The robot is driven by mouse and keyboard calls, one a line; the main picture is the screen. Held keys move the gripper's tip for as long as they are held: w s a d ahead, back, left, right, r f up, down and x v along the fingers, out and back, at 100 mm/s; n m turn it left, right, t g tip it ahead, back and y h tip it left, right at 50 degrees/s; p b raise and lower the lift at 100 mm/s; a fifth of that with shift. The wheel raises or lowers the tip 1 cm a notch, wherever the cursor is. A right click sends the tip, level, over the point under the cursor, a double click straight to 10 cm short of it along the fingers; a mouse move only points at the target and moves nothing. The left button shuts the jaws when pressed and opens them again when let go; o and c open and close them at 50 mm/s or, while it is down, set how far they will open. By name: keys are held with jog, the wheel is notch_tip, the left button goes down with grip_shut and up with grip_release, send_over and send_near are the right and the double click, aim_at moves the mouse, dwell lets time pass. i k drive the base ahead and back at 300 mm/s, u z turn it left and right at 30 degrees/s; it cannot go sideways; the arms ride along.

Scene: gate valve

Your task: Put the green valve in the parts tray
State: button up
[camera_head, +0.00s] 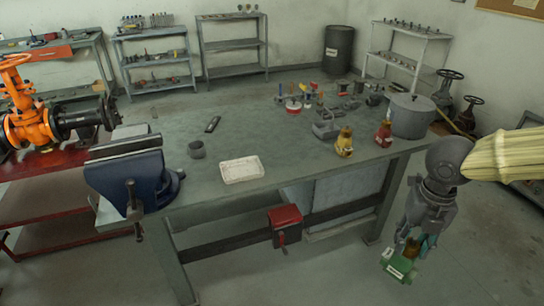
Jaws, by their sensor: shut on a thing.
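The green valve (397,268) is held in my gripper (411,247) at the lower right, out past the right end of the workbench and below its top. It has a white label on its side and a brownish upper part between the fingers. My gripper is shut on this upper part. A small white tray (241,170) lies on the front middle of the workbench top and looks empty; it appears to be the parts tray. My gripper is well to the right of it and lower.
The workbench (258,130) carries a blue vise (130,180) at left, a dark cup (196,149), a yellow valve (344,142), a red valve (383,134) and a large grey pot (410,115) at right. A red vise (285,220) hangs on the front. Bench top around the tray is mostly clear.

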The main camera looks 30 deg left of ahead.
aim_at(243, 172)
jog(key=i, duration=1.05)
jog(key=u, duration=2.15)
